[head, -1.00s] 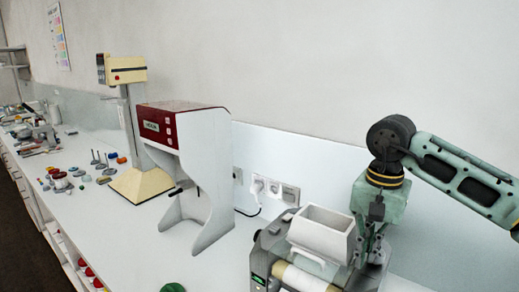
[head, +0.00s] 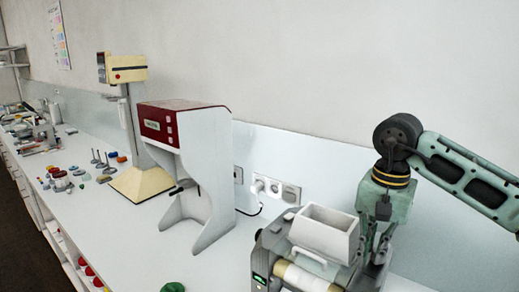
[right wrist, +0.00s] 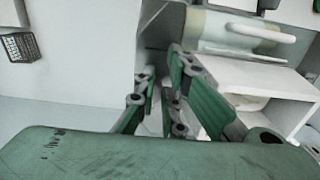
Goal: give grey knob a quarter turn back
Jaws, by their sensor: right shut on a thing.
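The mill (head: 268,262) is a grey machine with a white hopper (head: 325,232), a pale roller and a small green display. It stands at the lower right of the head view. My right gripper (head: 374,250) points down at the right side of the mill. In the right wrist view its green fingers (right wrist: 160,82) are closed in beside the mill's body, shut on a small part taken to be the grey knob. The knob itself is hidden by the fingers, so its angle cannot be told. My left gripper is not in view.
A red and white machine (head: 205,150) and a cream stand (head: 142,184) are on the white bench to the left. A green round thing (head: 173,287) lies at the front edge of view. Wall sockets (head: 272,188) are behind. Small items lie further left.

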